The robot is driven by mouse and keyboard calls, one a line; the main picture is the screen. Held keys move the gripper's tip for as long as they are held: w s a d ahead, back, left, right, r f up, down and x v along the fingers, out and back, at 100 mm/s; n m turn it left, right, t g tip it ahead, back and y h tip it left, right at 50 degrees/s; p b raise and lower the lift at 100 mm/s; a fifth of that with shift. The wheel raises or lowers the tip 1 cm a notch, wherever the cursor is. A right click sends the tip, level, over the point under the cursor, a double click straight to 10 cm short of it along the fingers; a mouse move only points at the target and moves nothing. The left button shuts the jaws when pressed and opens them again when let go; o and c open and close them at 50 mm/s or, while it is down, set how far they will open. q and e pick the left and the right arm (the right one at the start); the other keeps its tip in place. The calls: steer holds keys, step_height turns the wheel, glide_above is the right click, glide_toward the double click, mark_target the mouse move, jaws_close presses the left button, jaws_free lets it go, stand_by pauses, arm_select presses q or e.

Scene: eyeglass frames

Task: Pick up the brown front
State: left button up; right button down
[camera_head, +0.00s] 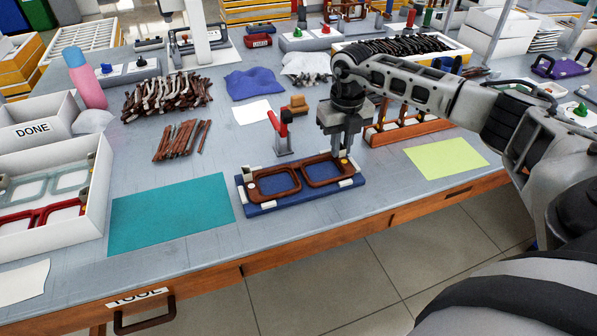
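The brown front (302,181), an eyeglass front with two rims, lies flat in a blue fixture (262,208) with white blocks, near the middle of the table. My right gripper (342,158) points straight down at the right end of the front, over its upper right corner. Its fingers look close together, but I cannot tell whether they touch or grip the front. The gripper hides a little of the front's far right edge. My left gripper is not in view.
A teal mat (170,212) lies left of the fixture and a yellow-green sheet (446,158) right of it. A red-handled clamp (281,133) stands just behind the fixture. A white DONE bin (36,133) and a tray with other fronts (100,180) stand at left.

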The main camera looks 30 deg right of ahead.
steer(key=shift+r, duration=0.5)
step_height(320, 180, up, 2)
steer(key=shift+r, duration=0.2)
arm_select(q)
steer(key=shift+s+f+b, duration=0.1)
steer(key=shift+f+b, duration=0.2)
steer(key=shift+b, duration=0.45)
arm_select(e)
steer(key=s+a+r, duration=0.3)
steer(key=s+r, duration=0.6)
steer(key=s, duration=0.4)
steer(key=shift+s+r, duration=0.35)
